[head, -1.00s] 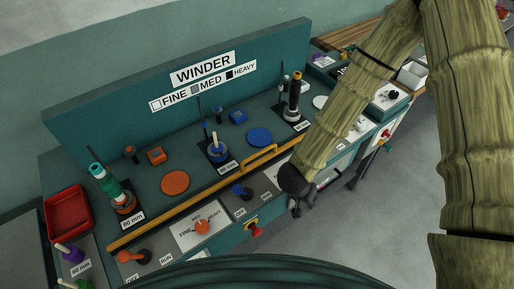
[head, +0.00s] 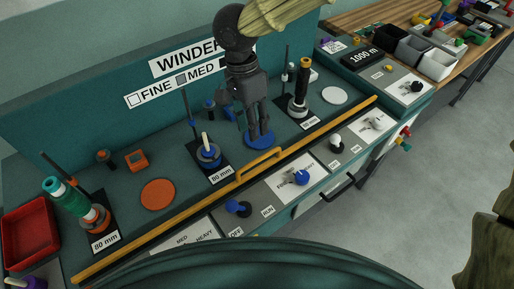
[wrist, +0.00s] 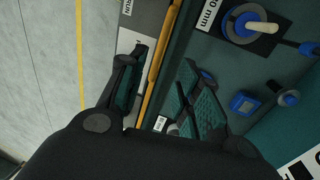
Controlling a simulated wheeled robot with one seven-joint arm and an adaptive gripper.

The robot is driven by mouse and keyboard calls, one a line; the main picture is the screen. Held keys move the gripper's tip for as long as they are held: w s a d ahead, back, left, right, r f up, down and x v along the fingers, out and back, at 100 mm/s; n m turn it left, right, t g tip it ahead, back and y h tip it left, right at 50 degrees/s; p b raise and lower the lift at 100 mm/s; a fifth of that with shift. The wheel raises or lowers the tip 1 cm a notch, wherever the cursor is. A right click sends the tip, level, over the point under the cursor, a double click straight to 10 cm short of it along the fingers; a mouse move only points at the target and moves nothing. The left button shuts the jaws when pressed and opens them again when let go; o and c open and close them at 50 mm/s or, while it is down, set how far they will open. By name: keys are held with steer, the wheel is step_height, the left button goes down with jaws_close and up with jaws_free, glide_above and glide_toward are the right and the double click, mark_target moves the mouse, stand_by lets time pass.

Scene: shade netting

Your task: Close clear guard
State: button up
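The clear guard shows mainly as its long yellow-orange front bar (head: 150,233) with a yellow handle (head: 260,166) near the middle, along the front edge of the green winder deck. Its clear panel is too faint to make out. My gripper (head: 259,137) points down in front of the blue disc, just behind the handle in the picture; I cannot tell if it touches. In the wrist view my gripper (wrist: 163,66) is open, its two fingers apart, with the yellow bar (wrist: 157,72) running between them. The palm hides part of the bar.
A blue spool on a post (head: 208,155) stands left of my gripper, and a black-and-orange spindle (head: 301,88) stands right. A green spool (head: 66,197) and red tray (head: 30,228) are at left. Knobs, including a blue one (head: 300,177), line the front panel. Open floor lies right.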

mark_target(258, 159)
steer(key=f, duration=0.3)
steer(key=s+f, duration=0.1)
steer(key=f, duration=0.3)
steer(key=d+f, duration=0.1)
steer(key=f, duration=0.2)
steer(key=shift+s+f, duration=0.15)
steer(key=shift+s, duration=0.15)
jaws_close()
